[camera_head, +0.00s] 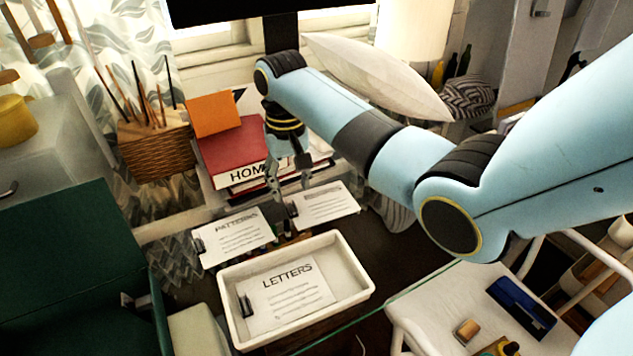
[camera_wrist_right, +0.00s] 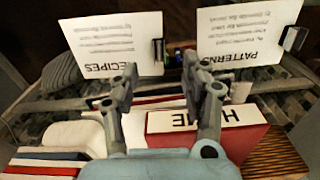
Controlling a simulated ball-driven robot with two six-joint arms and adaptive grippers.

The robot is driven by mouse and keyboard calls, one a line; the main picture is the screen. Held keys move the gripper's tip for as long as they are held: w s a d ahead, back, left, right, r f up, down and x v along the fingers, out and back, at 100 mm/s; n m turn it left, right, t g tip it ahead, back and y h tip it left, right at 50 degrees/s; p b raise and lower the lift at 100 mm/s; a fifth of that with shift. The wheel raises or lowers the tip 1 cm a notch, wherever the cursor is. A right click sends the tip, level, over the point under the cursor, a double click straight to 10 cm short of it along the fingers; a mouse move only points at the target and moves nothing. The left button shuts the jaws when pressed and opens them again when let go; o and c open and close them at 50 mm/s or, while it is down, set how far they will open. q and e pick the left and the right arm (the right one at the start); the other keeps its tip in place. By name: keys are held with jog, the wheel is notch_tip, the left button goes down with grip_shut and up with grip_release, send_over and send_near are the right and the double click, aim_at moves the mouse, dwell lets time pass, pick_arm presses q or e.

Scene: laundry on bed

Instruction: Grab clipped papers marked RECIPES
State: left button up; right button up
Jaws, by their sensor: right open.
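The clipped papers marked RECIPES (camera_wrist_right: 108,45) are a white sheet with a black clip at one edge, upper left in the right wrist view. In the head view the matching sheet (camera_head: 328,204) lies right of my right gripper, its heading too small to read. My right gripper (camera_head: 287,186) is open and empty; its fingers point down near the clip side of that sheet. In the wrist view the open fingers (camera_wrist_right: 160,70) straddle the gap below the RECIPES clip. I cannot tell whether a fingertip touches the paper. My left gripper is not in view.
Clipped PATTERNS papers (camera_head: 236,238) lie just left of the gripper. Clipped LETTERS papers (camera_head: 286,290) lie in a white tray (camera_head: 359,271) in front. A red HOME book (camera_head: 232,150) and a wicker basket of sticks (camera_head: 157,150) stand behind. A white chair (camera_head: 440,305) is at right.

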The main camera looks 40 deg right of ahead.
aim_at(294, 213)
jog(key=shift+a+f, duration=0.25)
jog(key=shift+f, duration=0.3)
jog(key=shift+w+f, duration=0.1)
jog(key=shift+f, duration=0.25)
jog(key=f, duration=0.4)
jog(key=shift+s+d+f, duration=0.25)
jog(key=shift+f, duration=0.3)
jog(key=shift+d, duration=0.1)
jog(key=c, duration=0.3)
jog(key=shift+c, duration=1.2)
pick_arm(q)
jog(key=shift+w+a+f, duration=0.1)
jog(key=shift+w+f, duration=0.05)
pick_arm(e)
grip_shut()
